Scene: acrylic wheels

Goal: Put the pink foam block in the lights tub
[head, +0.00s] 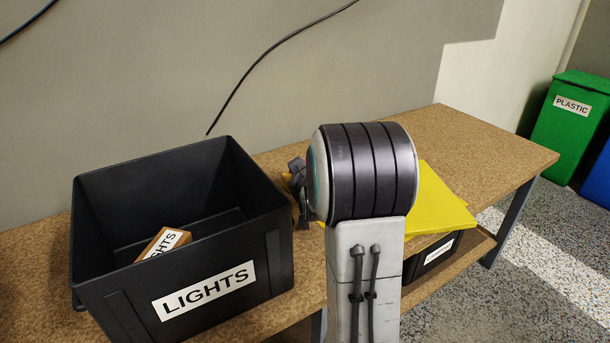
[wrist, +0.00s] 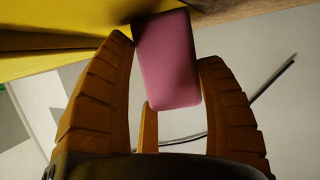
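The pink foam block (wrist: 167,60) shows in the wrist view between the fingertips of my gripper (wrist: 168,50). The orange-brown fingers press against its two sides. Yellow material shows right beside the block; I cannot tell whether they touch. In the head view the block is hidden behind my arm, and only a dark part of my gripper shows at the arm's left. The lights tub (head: 205,285) is a black open box labelled LIGHTS on the bench at the left. A brown box with a LIGHTS label (head: 163,243) lies inside it.
The wooden bench (head: 480,150) has bare room at the right. A yellow sheet or lid (head: 440,200) lies behind my arm, above a dark labelled bin (head: 437,256). A green PLASTIC bin (head: 570,125) stands on the floor at far right. Cables hang on the wall.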

